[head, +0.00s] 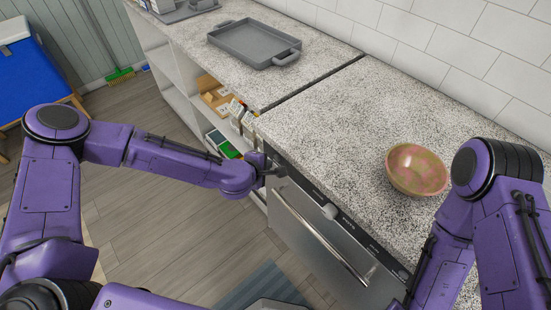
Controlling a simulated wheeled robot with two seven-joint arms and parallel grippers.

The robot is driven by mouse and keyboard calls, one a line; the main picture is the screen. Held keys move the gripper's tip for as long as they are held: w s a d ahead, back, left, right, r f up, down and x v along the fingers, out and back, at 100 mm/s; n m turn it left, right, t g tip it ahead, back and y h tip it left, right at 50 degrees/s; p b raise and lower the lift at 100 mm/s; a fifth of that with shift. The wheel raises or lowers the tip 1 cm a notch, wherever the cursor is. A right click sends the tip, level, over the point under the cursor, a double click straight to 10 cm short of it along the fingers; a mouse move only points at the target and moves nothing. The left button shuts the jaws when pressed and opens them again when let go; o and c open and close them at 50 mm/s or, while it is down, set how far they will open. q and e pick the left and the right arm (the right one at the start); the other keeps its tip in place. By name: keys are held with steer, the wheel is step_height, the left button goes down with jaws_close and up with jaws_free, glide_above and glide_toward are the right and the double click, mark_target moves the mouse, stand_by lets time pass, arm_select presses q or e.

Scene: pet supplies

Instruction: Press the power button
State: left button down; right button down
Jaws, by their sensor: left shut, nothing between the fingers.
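A built-in appliance (318,262) with a long bar handle stands under the speckled counter. Its dark control panel (350,228) runs along the top edge of its front and carries a pale round knob (329,211). I cannot tell which control is the power button. My left gripper (274,171) is shut and empty at the left end of the panel, by the counter's front edge. It is at or very near the panel; contact cannot be made out, and it hides what is behind it. My right arm reaches down at the right; its gripper is not in view.
A pink-green bowl (416,169) sits on the counter (330,130) near my right arm. A grey tray (254,43) lies farther back. Open shelves with boxes (217,97) are left of the appliance. Wooden floor (150,225) is clear below my left arm.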

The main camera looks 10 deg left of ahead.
arm_select(q)
steer(key=shift+w, duration=0.1)
stand_by(0.3)
steer(key=shift+w+d, duration=0.3)
steer(key=shift+w+d, duration=0.1)
steer(key=shift+w, duration=0.05)
stand_by(0.5)
steer(key=shift+s+a, duration=0.4)
steer(key=shift+s, duration=0.15)
steer(key=s+a, duration=0.3)
steer(key=s, duration=0.1)
steer(key=shift+s+a+p, duration=0.35)
steer(key=shift+p, duration=0.05)
